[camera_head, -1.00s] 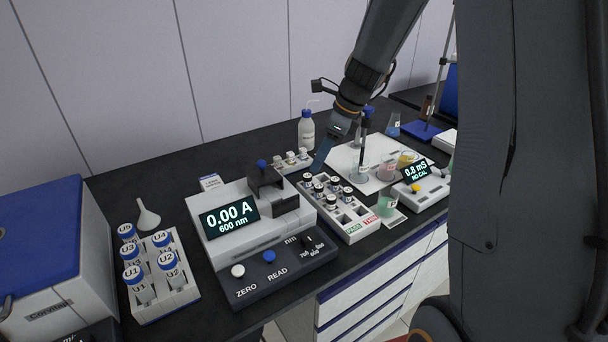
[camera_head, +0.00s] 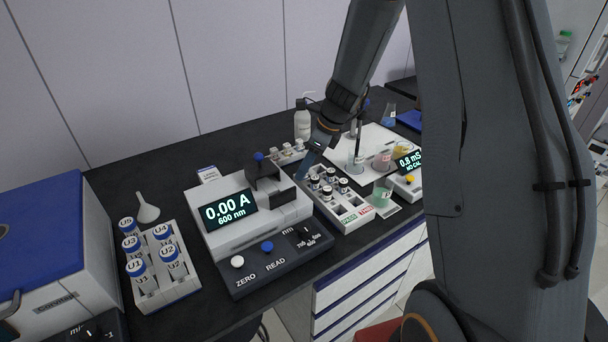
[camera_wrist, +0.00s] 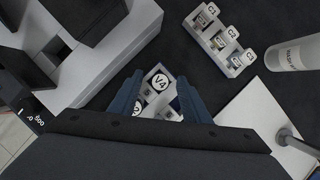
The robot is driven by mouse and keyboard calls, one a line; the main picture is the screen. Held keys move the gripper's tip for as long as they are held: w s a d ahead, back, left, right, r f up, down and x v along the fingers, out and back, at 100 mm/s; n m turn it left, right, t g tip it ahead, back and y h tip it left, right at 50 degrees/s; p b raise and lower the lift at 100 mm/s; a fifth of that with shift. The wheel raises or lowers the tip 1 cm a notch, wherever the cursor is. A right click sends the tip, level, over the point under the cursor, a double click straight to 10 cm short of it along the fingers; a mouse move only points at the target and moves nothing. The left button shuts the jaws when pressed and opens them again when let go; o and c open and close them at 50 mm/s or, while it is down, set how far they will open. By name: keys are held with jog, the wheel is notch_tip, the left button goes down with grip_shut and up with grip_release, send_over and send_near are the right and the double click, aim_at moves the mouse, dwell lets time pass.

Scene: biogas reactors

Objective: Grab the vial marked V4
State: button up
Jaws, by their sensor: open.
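The vial marked V4 (camera_wrist: 159,82) shows its white round cap in the wrist view, between the two fingers of my gripper (camera_wrist: 157,92). The fingers are apart, one on each side of it; I cannot tell how high they are above the cap. A second vial (camera_wrist: 137,108) is partly hidden by the left finger. In the head view my gripper (camera_head: 304,165) hangs over the back end of the white vial rack (camera_head: 352,222). Several dark-capped vials (camera_head: 327,191) stand in that rack. V4 is not identifiable in the head view.
The photometer (camera_head: 250,220) stands close left of the rack. A small rack with C1, C2 and C3 (camera_wrist: 220,40) and a white bottle (camera_wrist: 290,55) lie behind.

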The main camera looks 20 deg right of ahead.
jog(key=shift+c, duration=0.4)
grip_shut()
jog(key=shift+r, duration=0.1)
